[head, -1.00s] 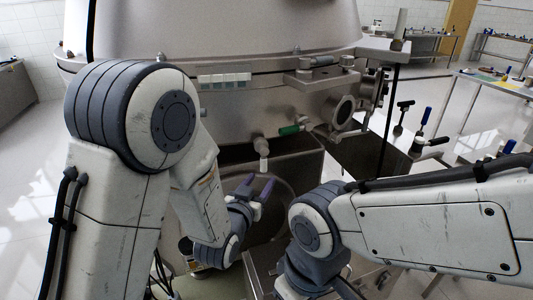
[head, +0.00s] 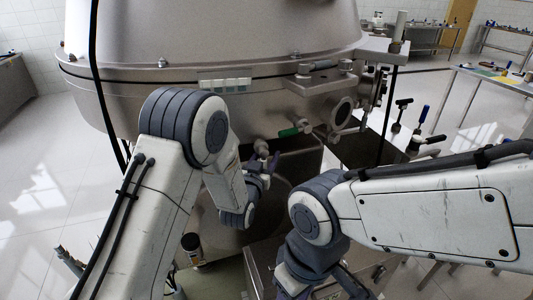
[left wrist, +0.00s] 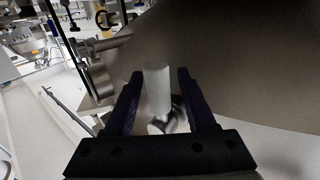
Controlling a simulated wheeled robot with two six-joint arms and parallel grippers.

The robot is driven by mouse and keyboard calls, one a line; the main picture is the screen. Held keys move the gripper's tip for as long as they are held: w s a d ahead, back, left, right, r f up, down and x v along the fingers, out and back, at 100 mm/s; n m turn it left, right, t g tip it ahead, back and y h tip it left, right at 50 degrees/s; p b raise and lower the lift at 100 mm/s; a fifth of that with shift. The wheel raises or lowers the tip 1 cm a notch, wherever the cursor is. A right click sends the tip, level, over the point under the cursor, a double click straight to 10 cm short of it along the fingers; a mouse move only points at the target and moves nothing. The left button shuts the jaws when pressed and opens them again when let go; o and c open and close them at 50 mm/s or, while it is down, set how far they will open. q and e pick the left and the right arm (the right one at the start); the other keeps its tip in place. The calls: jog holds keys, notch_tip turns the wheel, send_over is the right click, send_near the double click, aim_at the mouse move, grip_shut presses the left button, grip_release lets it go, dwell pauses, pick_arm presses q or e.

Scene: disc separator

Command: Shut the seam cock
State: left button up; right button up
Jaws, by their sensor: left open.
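A green handle (head: 289,132) sticks out on the side of the steel separator, to the right of a short pale cylinder (head: 262,148) on a round fitting. I cannot tell for sure which part is the seam cock. My left gripper (head: 263,163) is open just below that fitting. In the left wrist view a pale upright cylinder (left wrist: 157,88) stands between the two purple fingers, with visible gaps on both sides. A blurred pale round part shows below it. My right gripper is not shown; only my right arm is in the head view.
The large separator bowl (head: 220,40) stands close above my left arm. A flanged port (head: 340,111) juts out to the right of the green handle. Open floor lies at the left.

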pick_arm(q)
jog(key=shift+w, duration=0.1)
grip_shut()
dwell(1.4)
